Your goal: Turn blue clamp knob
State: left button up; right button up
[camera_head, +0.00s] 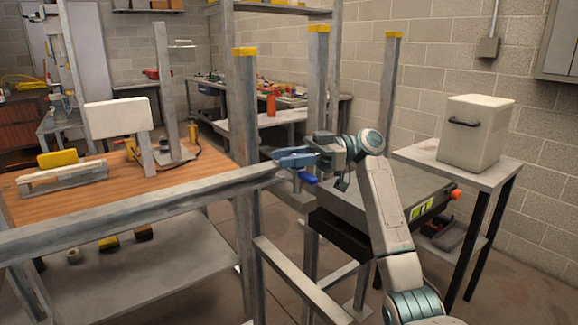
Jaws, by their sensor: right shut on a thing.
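A blue clamp (294,159) sits at the right end of the long grey metal beam (140,212). Its bright blue knob (308,178) hangs below the clamp body. My right gripper (318,158) reaches in from the right and is shut on the clamp at its right side. The fingertips are small and partly hidden, so whether they touch the knob itself or the clamp body is not clear. My left gripper is not in view.
Upright metal posts with yellow caps (244,51) stand around the clamp. A wooden-topped bench (130,190) is at left. A dark-fronted machine table (365,207) lies behind my right arm. A white box (474,132) stands on a side table at right.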

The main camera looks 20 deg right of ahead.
jog(key=shift+s+n+g+h+b, duration=0.2)
jog(key=shift+n+g+h+b, duration=0.3)
jog(key=shift+n+g, duration=1.25)
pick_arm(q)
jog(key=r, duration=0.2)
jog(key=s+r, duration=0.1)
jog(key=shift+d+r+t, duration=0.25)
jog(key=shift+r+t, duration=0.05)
pick_arm(e)
jog(key=shift+g, duration=0.65)
jog(key=o, duration=1)
